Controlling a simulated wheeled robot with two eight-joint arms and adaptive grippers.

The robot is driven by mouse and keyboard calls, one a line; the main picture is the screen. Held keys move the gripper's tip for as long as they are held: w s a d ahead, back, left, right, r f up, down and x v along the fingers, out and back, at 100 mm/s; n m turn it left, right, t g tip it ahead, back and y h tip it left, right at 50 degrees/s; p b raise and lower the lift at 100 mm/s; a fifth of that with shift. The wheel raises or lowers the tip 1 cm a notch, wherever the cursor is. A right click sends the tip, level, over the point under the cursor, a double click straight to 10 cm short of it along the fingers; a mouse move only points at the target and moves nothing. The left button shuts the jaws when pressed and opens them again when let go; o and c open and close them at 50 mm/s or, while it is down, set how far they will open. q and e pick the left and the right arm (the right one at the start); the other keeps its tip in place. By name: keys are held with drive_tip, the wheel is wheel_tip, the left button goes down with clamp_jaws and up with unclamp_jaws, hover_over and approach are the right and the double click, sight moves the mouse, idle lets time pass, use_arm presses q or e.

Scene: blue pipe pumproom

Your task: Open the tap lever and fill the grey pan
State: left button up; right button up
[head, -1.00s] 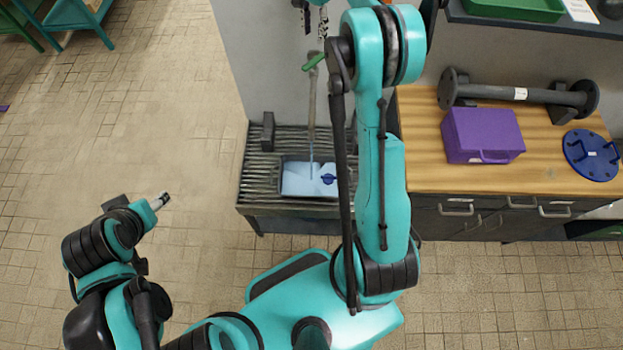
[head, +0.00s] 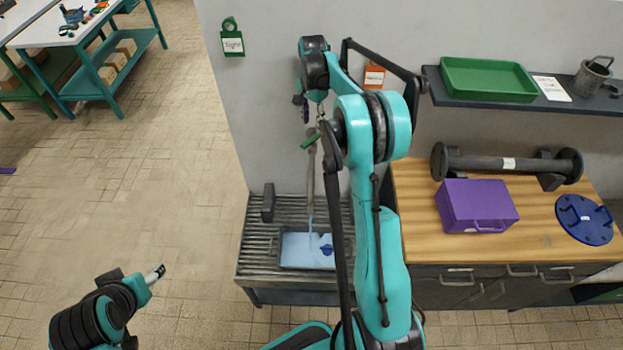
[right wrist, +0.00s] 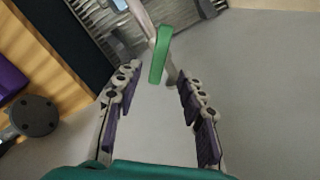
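The tap has a green lever (head: 309,140) on top of a pale spout pipe (head: 311,180). A thin bluish stream runs from the spout into the grey pan (head: 282,262). Light blue water covers the pan's floor, and a dark blue object (head: 326,250) shows at its right side. My right gripper (head: 307,108) is just above and behind the lever. In the right wrist view, my right gripper (right wrist: 160,72) is open and empty, with the green lever (right wrist: 160,55) ahead between its fingertips. My left gripper (head: 155,272) is at lower left, away from everything; its fingers are unclear.
The pan stands on a slatted metal rack (head: 257,240) with a dark block (head: 268,203) at the back. To the right, a wooden counter (head: 415,215) holds a purple case (head: 477,206), a flanged pipe and a blue disc (head: 584,220). A shelf (head: 445,98) hangs above.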

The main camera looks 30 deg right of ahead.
sight(313, 138)
wheel_tip(313, 138, down, 8)
drive_tip(key=shift+f+b, duration=0.25)
drive_tip(key=shift+b, duration=0.25)
clamp_jaws()
